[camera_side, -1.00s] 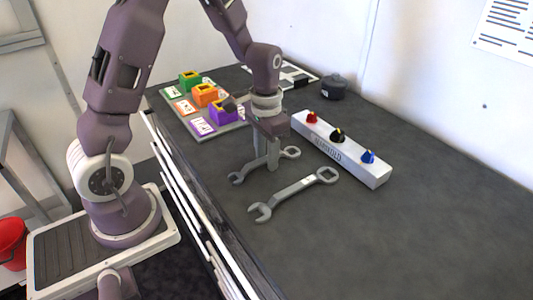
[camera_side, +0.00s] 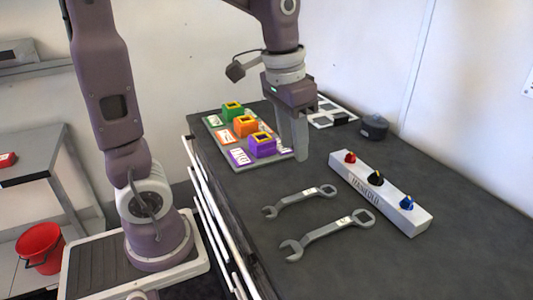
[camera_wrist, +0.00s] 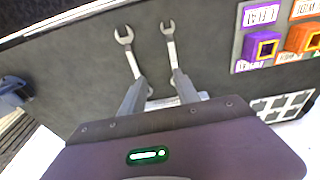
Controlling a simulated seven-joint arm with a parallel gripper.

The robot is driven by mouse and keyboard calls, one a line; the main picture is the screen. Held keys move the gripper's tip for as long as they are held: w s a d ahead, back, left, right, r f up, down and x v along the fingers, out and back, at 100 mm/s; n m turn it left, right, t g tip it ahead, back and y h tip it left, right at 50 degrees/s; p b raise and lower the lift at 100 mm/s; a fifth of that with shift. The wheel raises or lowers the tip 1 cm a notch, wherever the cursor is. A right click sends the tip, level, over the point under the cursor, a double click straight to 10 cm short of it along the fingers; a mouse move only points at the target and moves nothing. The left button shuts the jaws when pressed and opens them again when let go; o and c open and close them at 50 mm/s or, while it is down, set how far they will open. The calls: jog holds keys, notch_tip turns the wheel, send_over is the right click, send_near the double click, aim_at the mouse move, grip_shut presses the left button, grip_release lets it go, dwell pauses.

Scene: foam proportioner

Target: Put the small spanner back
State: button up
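The small spanner (camera_side: 300,200) lies flat on the dark bench, beside the larger spanner (camera_side: 330,234). In the wrist view the small spanner (camera_wrist: 171,52) is the right one of the pair and the larger spanner (camera_wrist: 130,55) is the left one; my fingers partly cover their far ends. My gripper (camera_side: 297,155) is raised above the bench, behind the small spanner in the side view and near the coloured blocks. In the wrist view its fingers (camera_wrist: 160,88) stand apart with nothing between them.
A board with green, orange and purple blocks (camera_side: 262,147) and labels stands at the back left. A white-and-dark panel (camera_side: 322,122) lies behind the gripper. A dark round pot (camera_side: 374,127) and a white manifold with knobs (camera_side: 420,222) stand right. The front bench is clear.

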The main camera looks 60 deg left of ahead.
jog(key=s+d+t, duration=0.2)
jog(key=s, duration=0.4)
jog(key=s+d+r+t, duration=0.1)
jog(key=s+d, duration=0.1)
jog(key=s, duration=0.5)
jog(key=shift+r+t, duration=0.3)
jog(key=shift+t, duration=0.1)
